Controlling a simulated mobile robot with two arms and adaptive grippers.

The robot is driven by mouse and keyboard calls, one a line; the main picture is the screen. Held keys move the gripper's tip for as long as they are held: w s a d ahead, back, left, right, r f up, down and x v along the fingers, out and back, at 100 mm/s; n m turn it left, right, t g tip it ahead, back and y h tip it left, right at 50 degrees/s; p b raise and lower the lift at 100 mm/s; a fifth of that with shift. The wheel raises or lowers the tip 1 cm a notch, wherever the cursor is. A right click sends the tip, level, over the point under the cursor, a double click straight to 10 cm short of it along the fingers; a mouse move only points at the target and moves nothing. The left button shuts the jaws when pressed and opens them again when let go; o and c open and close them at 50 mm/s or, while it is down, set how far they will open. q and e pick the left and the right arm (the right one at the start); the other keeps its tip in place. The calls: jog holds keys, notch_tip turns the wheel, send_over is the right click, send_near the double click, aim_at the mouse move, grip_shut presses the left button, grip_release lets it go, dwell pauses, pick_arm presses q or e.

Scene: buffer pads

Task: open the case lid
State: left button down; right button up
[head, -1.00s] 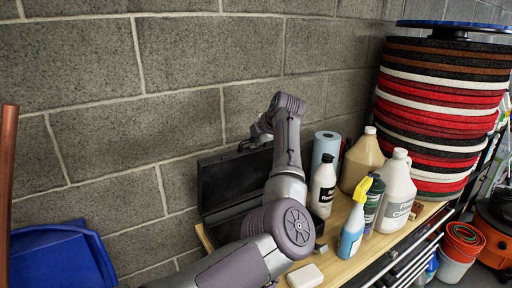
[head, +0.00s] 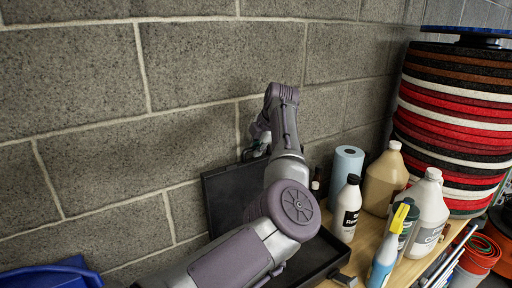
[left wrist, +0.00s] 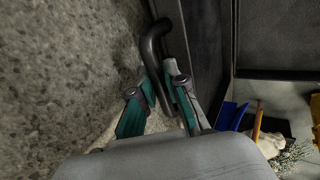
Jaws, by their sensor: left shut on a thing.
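The dark case stands on the wooden bench, with its lid (head: 226,198) raised, upright near the block wall. Its open bottom tray (head: 318,258) shows right of my arm; my arm hides much of the case. My left gripper (head: 261,143) is at the lid's top edge, small and partly hidden in the head view. In the left wrist view my left gripper (left wrist: 161,86) has its green fingers closed around the dark curved handle (left wrist: 153,45) of the case. The lid (left wrist: 205,35) runs beside the handle there. My right gripper is in neither view.
A black-and-white bottle (head: 346,209), a blue roll (head: 345,173), a tan jug (head: 384,180), a white jug (head: 428,215) and a spray bottle (head: 386,250) stand right of the case. The block wall (head: 90,120) is close behind the lid.

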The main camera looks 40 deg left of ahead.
pick_arm(q)
jog(key=shift+s+f, duration=0.1)
jog(key=shift+f, duration=0.2)
jog(key=c, duration=1.3)
grip_release()
jog(key=shift+o, duration=0.6)
jog(key=shift+a, duration=0.15)
jog(key=shift+r, duration=0.15)
jog(key=shift+d+r, duration=0.25)
jog(key=shift+r, duration=0.1)
jog(key=v, duration=1.1)
